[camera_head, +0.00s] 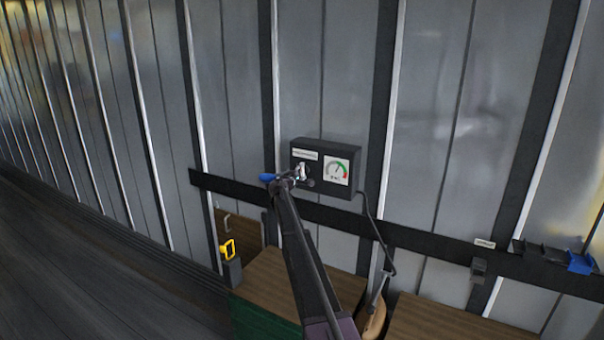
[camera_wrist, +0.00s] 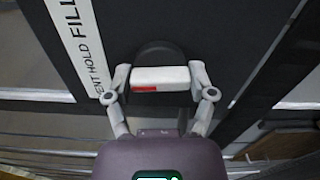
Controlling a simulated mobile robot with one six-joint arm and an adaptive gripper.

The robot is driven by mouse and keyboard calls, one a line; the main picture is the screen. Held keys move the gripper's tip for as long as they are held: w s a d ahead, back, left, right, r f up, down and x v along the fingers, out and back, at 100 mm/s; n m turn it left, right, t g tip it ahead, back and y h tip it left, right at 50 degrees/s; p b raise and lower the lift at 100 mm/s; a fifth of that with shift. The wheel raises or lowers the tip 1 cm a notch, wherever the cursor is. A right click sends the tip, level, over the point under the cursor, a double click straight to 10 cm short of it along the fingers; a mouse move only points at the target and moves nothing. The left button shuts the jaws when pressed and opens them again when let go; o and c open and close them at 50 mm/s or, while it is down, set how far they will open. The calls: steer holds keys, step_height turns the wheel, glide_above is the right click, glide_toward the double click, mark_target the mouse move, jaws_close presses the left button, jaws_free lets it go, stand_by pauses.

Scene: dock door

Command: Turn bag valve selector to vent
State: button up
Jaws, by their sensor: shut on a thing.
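The bag valve selector (camera_wrist: 160,76) is a pale bar with a red mark on its near face, on a dark round base in the wrist view. My gripper (camera_wrist: 160,84) has one finger at each end of the bar and is shut on it. A white label strip (camera_wrist: 75,30) beside it reads VENT, HOLD, FILL, with FILL farthest up the picture. In the head view the dark control box (camera_head: 352,148) is on the wall, with a round gauge (camera_head: 337,171) on its face. My gripper (camera_head: 301,172) is at the box's left part and hides the selector's setting there.
A cable (camera_head: 380,238) hangs from the box. A dark rail (camera_head: 430,240) runs along the ribbed metal wall. Wooden-topped crates (camera_head: 450,318) stand below, with a brown bag (camera_head: 374,322) between them. A yellow handle (camera_head: 228,250) is at lower left, a blue item (camera_head: 580,263) at far right.

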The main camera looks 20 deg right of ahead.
steer(key=n, duration=0.5)
steer(key=shift+n, duration=1.9)
steer(key=o, duration=1.1)
steer(key=shift+v, duration=6)
steer(key=shift+s, duration=0.15)
